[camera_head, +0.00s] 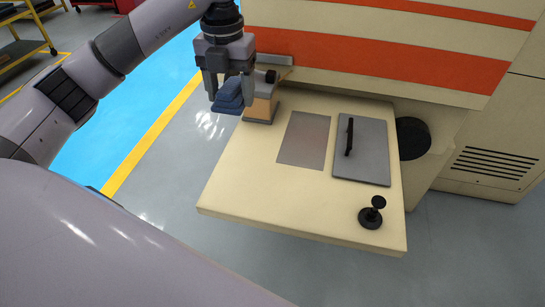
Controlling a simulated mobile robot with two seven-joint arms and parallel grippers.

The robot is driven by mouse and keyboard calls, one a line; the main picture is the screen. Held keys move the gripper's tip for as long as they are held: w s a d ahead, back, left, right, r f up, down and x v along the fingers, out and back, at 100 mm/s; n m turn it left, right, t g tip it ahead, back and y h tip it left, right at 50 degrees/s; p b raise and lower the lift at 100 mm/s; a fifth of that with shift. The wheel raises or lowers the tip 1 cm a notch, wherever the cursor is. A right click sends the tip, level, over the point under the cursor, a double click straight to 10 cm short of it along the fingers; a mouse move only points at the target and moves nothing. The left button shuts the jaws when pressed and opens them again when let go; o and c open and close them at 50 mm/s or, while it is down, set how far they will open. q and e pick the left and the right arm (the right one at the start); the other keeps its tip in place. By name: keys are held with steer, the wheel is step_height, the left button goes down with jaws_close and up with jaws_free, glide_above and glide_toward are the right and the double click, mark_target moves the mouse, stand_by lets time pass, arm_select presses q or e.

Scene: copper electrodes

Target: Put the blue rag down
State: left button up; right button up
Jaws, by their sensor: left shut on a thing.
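The blue rag (229,97) is folded and hangs between the fingers of my left gripper (228,90), which is shut on it. The gripper holds the rag at the far left edge of the cream table (250,185). The rag is next to an orange-tan block (262,103) on the table's back left corner. I cannot tell whether the rag touches the block or the table. My right gripper is not in view.
A grey metal sheet (305,139) lies mid-table. A grey plate (371,165) with a black handle (349,136) lies right of it. A black knob (371,215) stands near the front right corner. A striped machine (400,45) rises behind. The table's front left is clear.

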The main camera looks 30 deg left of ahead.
arm_select(q)
steer(key=b, duration=0.4)
glide_above(241, 167)
step_height(241, 167, down, 14)
steer(key=shift+s, duration=0.1)
steer(key=shift+f, duration=2.5)
steer(key=shift+f+b, duration=0.15)
steer(key=shift+b, duration=0.15)
steer(key=o, duration=1)
